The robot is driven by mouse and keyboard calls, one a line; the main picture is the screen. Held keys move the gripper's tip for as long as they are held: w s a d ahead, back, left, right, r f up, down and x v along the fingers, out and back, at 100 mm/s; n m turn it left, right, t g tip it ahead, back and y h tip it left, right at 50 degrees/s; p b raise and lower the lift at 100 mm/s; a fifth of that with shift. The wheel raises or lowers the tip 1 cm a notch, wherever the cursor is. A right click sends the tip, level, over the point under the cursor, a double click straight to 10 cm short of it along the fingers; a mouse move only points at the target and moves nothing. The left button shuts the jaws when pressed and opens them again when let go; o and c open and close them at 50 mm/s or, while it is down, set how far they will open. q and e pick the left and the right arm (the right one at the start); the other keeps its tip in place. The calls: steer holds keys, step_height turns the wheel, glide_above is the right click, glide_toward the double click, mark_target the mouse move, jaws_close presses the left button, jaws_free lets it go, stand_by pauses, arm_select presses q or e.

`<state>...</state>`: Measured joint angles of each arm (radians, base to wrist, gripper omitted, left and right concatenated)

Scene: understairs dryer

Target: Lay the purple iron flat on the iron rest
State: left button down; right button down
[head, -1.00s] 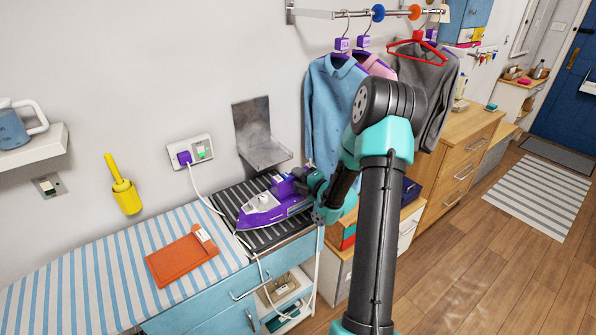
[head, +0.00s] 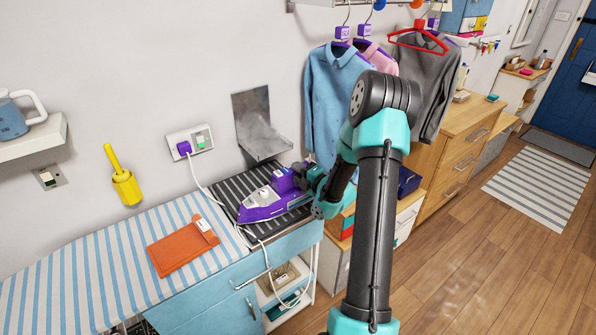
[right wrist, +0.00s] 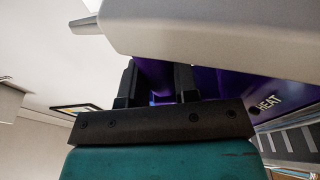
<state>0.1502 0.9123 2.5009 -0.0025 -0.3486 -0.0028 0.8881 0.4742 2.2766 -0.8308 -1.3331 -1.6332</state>
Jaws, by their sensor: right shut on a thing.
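The purple iron (head: 262,205) with a pale top is level over the dark ribbed pad (head: 238,187), which looks like the iron rest, at the right end of the ironing surface. Its tip points left. I cannot tell whether its soleplate touches the pad. My right gripper (head: 300,180) is shut on the iron's rear handle from the right. In the right wrist view, the fingers (right wrist: 157,88) close around a purple part, under the iron's pale body (right wrist: 210,35). The left gripper is not in view.
A metal bracket (head: 262,140) juts from the wall behind the pad. The iron's white cord runs from the socket (head: 190,142) across the surface and hangs over the front. An orange folder-like item (head: 182,250) lies on the striped cover (head: 90,265). Shirts (head: 335,100) hang at the back right.

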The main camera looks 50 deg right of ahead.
steer(key=shift+f, duration=0.35)
steer(key=c, duration=1.2)
jaws_free()
steer(key=o, duration=0.4)
steer(key=shift+f, duration=0.1)
steer(key=s, duration=0.5)
steer(key=s+a, duration=0.1)
steer(key=s, duration=1.1)
steer(key=shift+s+a, duration=0.15)
steer(key=shift+a, duration=0.15)
